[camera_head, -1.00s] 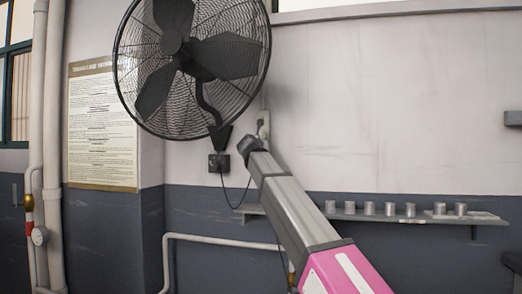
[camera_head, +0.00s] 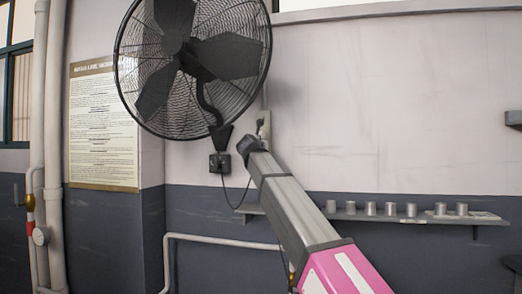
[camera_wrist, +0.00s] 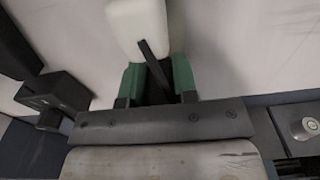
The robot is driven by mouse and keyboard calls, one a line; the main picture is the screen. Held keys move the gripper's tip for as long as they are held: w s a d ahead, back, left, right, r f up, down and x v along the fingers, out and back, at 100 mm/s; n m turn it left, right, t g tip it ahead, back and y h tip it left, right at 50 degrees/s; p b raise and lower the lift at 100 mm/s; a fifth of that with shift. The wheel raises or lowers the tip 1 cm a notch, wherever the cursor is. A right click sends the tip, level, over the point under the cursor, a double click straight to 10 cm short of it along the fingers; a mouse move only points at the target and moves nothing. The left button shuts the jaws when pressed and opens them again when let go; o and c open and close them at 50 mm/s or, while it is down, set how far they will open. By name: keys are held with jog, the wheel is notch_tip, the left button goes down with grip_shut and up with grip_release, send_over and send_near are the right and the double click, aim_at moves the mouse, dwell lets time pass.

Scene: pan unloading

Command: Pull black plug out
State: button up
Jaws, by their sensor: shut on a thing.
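A white socket (camera_head: 264,122) is on the wall to the right of the fan's mount. It also shows as a white block at the top of the wrist view (camera_wrist: 138,22). My gripper (camera_wrist: 158,76) has two green fingers just below this block. They are shut on the black plug (camera_wrist: 152,64), a thin dark piece that reaches up to the lower part of the white block. I cannot tell how deep the plug sits. In the head view my arm's end (camera_head: 250,146) is at the socket and mostly hides the fingers.
A large black fan (camera_head: 190,60) hangs on the wall just above left. A black box (camera_head: 219,163) with a hanging cable sits below it, left of my gripper. A shelf (camera_head: 400,217) with several metal cylinders is at right. The upper right wall is bare.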

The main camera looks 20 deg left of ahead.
jog(key=shift+s, duration=1.5)
jog(key=shift+r, duration=0.1)
